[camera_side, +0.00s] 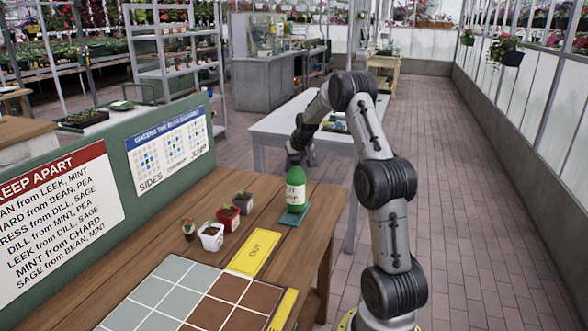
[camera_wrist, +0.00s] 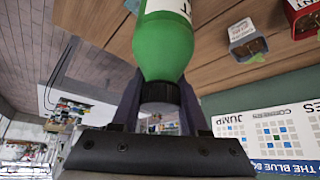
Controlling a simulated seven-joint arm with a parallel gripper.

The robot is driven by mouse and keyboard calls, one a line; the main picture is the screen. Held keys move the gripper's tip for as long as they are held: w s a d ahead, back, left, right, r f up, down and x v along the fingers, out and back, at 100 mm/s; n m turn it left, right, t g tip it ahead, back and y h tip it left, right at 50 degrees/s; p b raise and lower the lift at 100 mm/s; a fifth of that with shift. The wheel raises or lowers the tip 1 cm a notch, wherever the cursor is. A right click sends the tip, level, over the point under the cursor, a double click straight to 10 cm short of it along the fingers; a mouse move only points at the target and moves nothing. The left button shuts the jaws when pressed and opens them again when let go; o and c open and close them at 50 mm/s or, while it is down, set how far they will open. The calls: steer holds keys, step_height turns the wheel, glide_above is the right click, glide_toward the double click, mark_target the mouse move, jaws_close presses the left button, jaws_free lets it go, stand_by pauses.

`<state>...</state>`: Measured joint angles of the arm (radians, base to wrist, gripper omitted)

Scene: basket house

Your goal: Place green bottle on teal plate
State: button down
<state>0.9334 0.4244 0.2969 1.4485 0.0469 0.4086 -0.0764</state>
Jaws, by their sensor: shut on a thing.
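The green bottle (camera_side: 296,192) with a white label is upright at the far right part of the wooden table. Its base overlaps the small teal plate (camera_side: 291,219) in the side view; I cannot tell for certain whether it touches the plate. My gripper (camera_side: 300,158) is above the bottle. In the wrist view, my gripper (camera_wrist: 160,92) has its two fingers on either side of the dark cap and neck of the green bottle (camera_wrist: 163,48), shut on it. The plate is hidden in the wrist view.
Several small seedling pots, including a red one (camera_side: 228,218) and a white one (camera_side: 211,237), stand left of the bottle. A yellow OUT card (camera_side: 255,253) and a tiled grid (camera_side: 185,293) lie nearer. A green sign board (camera_side: 125,165) borders the table's left side.

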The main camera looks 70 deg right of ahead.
steer(key=shift+f, duration=0.45)
steer(key=shift+c, duration=2.1)
jaws_free()
steer(key=shift+f, duration=0.15)
